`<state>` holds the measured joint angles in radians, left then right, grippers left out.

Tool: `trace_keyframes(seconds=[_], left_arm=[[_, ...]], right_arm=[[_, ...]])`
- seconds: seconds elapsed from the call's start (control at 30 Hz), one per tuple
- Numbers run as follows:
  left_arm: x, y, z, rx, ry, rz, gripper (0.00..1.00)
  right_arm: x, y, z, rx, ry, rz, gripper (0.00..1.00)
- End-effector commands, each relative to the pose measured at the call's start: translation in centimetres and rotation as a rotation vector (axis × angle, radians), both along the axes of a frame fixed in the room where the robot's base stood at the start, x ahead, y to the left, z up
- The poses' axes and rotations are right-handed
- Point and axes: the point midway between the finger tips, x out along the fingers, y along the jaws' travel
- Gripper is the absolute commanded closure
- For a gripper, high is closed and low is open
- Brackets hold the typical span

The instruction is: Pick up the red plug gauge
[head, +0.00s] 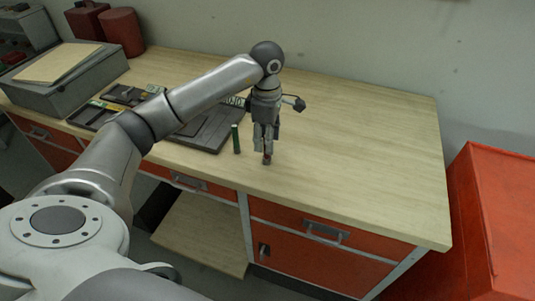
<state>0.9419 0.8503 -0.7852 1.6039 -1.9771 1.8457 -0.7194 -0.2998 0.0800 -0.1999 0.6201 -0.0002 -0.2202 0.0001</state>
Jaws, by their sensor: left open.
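My left gripper (265,150) points straight down over the bench top, near its front edge. It is open. A small dark, reddish piece (267,159) shows low between its fingertips and looks like the lower end of the red plug gauge. The fingers hide most of it, and I cannot tell whether they touch it. A slim green upright gauge (236,139) stands just left of the gripper, apart from it. My right gripper is not in view.
The wooden bench (360,150) is clear to the right. A dark tray (208,130) lies left of the green gauge, partly behind my arm. A grey box (65,78) and red canisters (122,30) stand at the far left. A red cabinet (490,210) stands beyond the right end.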

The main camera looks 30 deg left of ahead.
Motion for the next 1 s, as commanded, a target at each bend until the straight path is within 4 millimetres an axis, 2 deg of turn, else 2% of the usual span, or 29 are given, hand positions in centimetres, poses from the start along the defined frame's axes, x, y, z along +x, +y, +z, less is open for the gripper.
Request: trace_keyframes(seconds=[0.1, 0.3, 0.57, 0.9, 1.0], left_arm=[[-0.4, -0.3, -1.3, 0.0, 0.007, -0.002, 0.6], [-0.4, -0.3, -3.8, -0.001, 0.004, 0.0, 0.6], [-0.3, -0.3, -4.3, 0.0, 0.001, -0.001, 0.6], [-0.3, -0.3, -4.2, 0.0, 0.001, -0.001, 1.0], [-0.3, -0.3, -4.2, 0.0, 0.001, -0.001, 1.0]], right_arm=[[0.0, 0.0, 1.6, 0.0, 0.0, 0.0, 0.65], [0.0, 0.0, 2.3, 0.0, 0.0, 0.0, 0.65], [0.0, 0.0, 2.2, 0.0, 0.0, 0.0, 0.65], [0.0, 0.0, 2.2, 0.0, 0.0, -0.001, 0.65], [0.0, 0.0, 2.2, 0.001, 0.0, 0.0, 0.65]])
